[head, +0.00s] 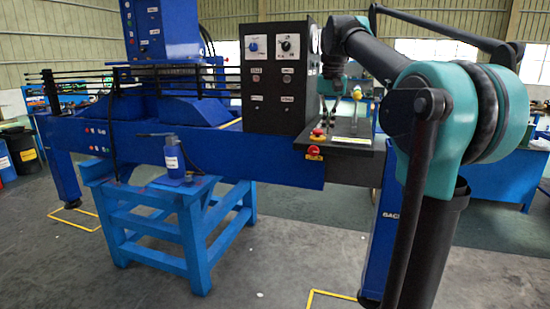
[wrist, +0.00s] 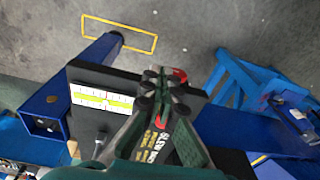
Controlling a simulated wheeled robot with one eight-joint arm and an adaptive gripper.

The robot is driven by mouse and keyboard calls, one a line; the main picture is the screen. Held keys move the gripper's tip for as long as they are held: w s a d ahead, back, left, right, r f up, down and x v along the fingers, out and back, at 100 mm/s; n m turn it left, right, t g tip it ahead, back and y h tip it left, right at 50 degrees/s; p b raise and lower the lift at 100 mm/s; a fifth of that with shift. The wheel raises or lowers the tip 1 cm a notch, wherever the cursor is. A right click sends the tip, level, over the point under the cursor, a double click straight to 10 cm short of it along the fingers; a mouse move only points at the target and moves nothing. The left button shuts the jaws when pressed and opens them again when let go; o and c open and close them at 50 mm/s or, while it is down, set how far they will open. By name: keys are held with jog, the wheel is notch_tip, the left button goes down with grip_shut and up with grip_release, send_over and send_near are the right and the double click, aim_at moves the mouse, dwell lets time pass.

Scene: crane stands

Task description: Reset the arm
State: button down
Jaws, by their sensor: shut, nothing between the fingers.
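My arm reaches from the right of the head view over a blue crane stand (head: 210,145). My gripper (wrist: 160,82) points down above the stand's black control ledge (wrist: 92,77) in the wrist view. Its dark fingertips are together and nothing is between them. In the head view it is small and dark beside the black control box (head: 277,85), and its tips are hard to make out. A red button (wrist: 180,75) shows just past the fingertips in the wrist view; whether they touch anything is unclear.
A lever with a yellow knob (head: 357,93) and a red emergency button (head: 318,133) are close to my gripper. A blue bottle jack (head: 174,158) stands on a blue steel trestle (head: 195,225). The grey floor in front is clear.

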jog(key=s+d+f+n+t, duration=0.1)
jog(key=s+f, duration=0.2)
jog(key=f, duration=0.7)
jog(key=s+d+f+t, duration=0.1)
jog(key=s+f, duration=0.2)
jog(key=f, duration=0.8)
jog(key=s+f+n+t, duration=0.1)
jog(key=s+f, duration=1.7)
jog(key=f, duration=0.3)
jog(key=shift+s+d+f+n, duration=0.15)
jog(key=shift+d+f+n, duration=0.05)
jog(key=shift+d+n, duration=0.2)
jog(key=shift+a, duration=0.1)
